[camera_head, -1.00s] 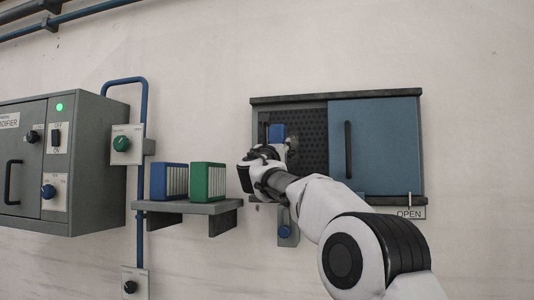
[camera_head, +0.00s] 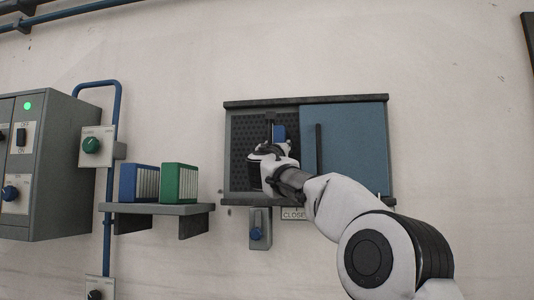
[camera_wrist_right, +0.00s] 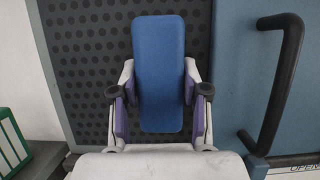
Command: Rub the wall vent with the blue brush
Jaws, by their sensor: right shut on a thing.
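The wall vent (camera_head: 245,135) is a dark perforated panel in a frame on the wall, with a blue-grey sliding panel (camera_head: 355,140) covering its right part. The perforations also show in the wrist view (camera_wrist_right: 85,60). My right gripper (camera_head: 272,155) is in front of the vent, near the sliding panel's edge. In the wrist view my right gripper (camera_wrist_right: 160,100) is shut on the blue brush (camera_wrist_right: 160,60), one finger on each side. The brush's flat blue back faces the wrist camera. I cannot tell whether its hidden side touches the vent. My left gripper is not in view.
The sliding panel has a dark handle (camera_head: 319,150) just right of the gripper. A shelf (camera_head: 160,209) at left holds a blue block (camera_head: 138,183) and a green block (camera_head: 178,183). A blue-knobbed control (camera_head: 258,234) is below the vent. A grey cabinet (camera_head: 50,165) stands further left.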

